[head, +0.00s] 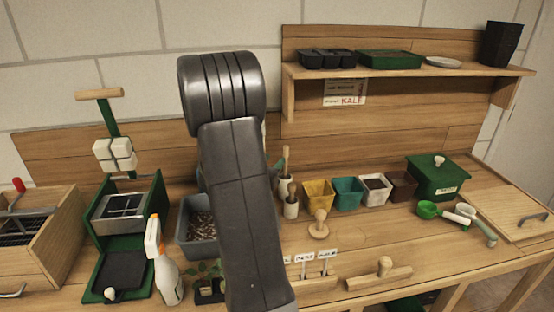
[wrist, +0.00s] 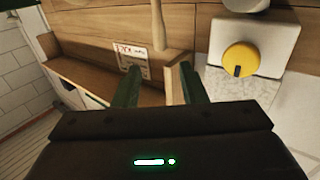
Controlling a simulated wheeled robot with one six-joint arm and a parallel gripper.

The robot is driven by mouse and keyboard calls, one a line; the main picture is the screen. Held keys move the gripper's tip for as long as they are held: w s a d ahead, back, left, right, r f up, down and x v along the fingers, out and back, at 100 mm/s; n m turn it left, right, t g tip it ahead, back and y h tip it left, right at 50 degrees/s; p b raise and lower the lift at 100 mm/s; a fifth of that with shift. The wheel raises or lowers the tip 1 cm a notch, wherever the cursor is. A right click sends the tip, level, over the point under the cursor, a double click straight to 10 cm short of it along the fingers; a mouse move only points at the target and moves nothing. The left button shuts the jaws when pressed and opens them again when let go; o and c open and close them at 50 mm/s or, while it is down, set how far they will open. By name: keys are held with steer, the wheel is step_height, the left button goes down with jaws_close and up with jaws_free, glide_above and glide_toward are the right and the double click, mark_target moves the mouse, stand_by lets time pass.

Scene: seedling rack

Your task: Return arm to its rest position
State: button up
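My gripper (wrist: 161,82) shows in the wrist view as two dark green fingers standing apart. I see nothing held between them; wooden surfaces show behind the gap. In the head view my arm (head: 236,190) rises through the middle of the picture, over the front of the bench and in front of the back board. My gripper is hidden behind the arm there.
The wooden bench (head: 440,235) holds small coloured pots, a grey tub (head: 197,232), a white spray bottle (head: 166,270) and a green box (head: 437,178). A shelf (head: 420,72) stands at the back right. A white box with a yellow knob (wrist: 241,59) is near the gripper.

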mark_target(285, 148)
stand_by(0.4)
steer(key=p+x, duration=0.2)
steer(key=x, duration=1)
steer(key=shift+p, duration=0.35)
step_height(285, 148, up, 4)
steer(key=shift+s+f, duration=0.1)
steer(key=shift+f, duration=0.05)
